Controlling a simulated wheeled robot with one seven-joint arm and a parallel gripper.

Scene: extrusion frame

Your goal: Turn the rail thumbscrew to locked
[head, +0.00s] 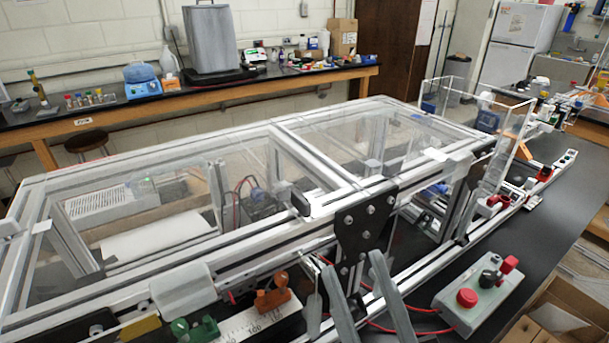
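A white rail with a printed scale (235,331) runs along the near side of the frame at the bottom. An orange carriage (272,297) with an upright knob stands on it. A green carriage (196,330) with a knob stands further left. I cannot tell for sure which knob is the rail thumbscrew, nor its locked or unlocked state. Two plain grey bars at the bottom centre look like the fingers of my gripper (347,258). They are apart, with nothing held between them, to the right of the orange carriage and not touching it.
The extrusion frame (225,263) with clear panels fills the middle. A black joint plate (362,222) stands just beyond the grey bars. A control box (487,300) with red knobs sits at the right. Red carriages (497,201) stand on the right-hand rail. Red wires cross the black bench.

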